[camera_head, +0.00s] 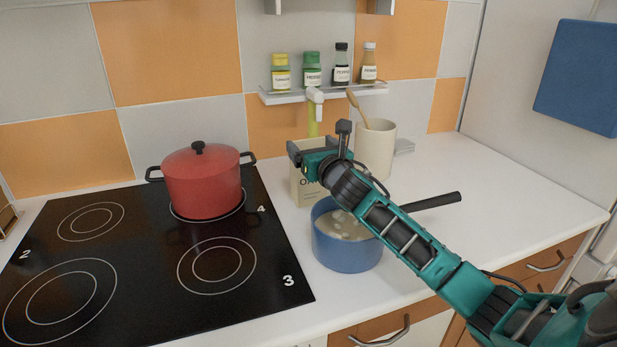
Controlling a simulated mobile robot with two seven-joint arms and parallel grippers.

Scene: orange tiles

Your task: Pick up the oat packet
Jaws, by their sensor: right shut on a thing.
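The oat packet (305,192) is a beige box with dark lettering, mostly cut off from view. It stands at the back of the white counter, just behind the blue pot (345,255). My right gripper (308,152) is at the packet's upper part, shut on it; the gripper and wrist hide much of the packet. I cannot tell whether the packet's base touches the counter. My left gripper is not in view.
A red lidded pot (203,183) sits on the black hob (140,285). The blue pot holds pale contents; its black handle (435,201) points right. A cream mug (376,150) with a wooden utensil stands behind my wrist. Spice jars (312,70) line a wall shelf (300,95). The right counter (500,195) is clear.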

